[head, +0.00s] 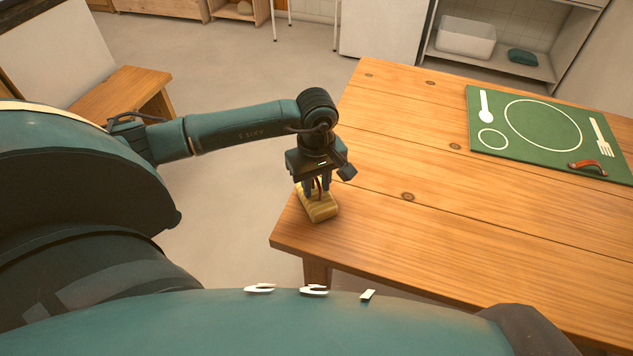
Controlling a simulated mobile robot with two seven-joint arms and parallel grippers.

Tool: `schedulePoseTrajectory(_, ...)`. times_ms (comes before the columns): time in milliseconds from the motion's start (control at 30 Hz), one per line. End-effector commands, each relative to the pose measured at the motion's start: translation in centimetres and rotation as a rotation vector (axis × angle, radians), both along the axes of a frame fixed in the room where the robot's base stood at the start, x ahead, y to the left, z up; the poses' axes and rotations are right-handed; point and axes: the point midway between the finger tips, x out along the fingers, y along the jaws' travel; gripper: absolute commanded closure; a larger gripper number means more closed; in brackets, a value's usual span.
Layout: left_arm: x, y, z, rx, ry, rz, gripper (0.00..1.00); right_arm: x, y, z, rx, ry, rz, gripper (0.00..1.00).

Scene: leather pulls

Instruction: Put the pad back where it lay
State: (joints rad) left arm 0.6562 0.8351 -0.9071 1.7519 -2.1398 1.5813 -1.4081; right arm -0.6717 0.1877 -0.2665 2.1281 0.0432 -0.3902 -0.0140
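A small yellow block-shaped pad (321,212) with a reddish strap on top is at the near left corner of the wooden table (430,220). I cannot tell whether it rests on the wood or hangs just above it. My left gripper (318,190) points down over the pad, its dark fingers on either side of the strap. Whether the fingers are shut on the strap is too small to tell. My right gripper is not in view.
A green placemat-like board (545,150) with white cutlery outlines and a leather pull (587,165) lies at the table's far right. The table's middle is bare. A wooden bench (125,90) stands at the left, and a shelf holds a white bin (466,38).

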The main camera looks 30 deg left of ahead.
Motion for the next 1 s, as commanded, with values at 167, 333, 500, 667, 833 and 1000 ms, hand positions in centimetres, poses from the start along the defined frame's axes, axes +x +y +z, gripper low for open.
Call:
schedulePoseTrajectory(167, 0.1, 0.0, 2.4, 0.0, -0.005, -0.001, 0.71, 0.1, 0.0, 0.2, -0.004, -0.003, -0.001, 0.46)
schedulePoseTrajectory(333, 0.2, 0.0, 6.2, 0.0, -0.007, -0.001, 0.71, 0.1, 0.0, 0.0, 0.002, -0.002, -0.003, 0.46)
schedulePoseTrajectory(500, 0.1, 0.0, 9.6, 0.0, -0.005, -0.001, 0.71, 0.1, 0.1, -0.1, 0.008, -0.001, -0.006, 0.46)
schedulePoseTrajectory(667, 0.1, 0.0, 11.5, 0.0, -0.002, 0.0, 0.71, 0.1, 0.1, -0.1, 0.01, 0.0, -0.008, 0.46)
schedulePoseTrajectory(833, 0.0, 0.0, 12.2, -0.001, -0.001, 0.0, 0.71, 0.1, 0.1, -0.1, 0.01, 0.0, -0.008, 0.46)
schedulePoseTrajectory(1000, 0.0, 0.0, 12.3, 0.0, 0.0, 0.0, 0.71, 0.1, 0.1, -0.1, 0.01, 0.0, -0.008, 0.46)
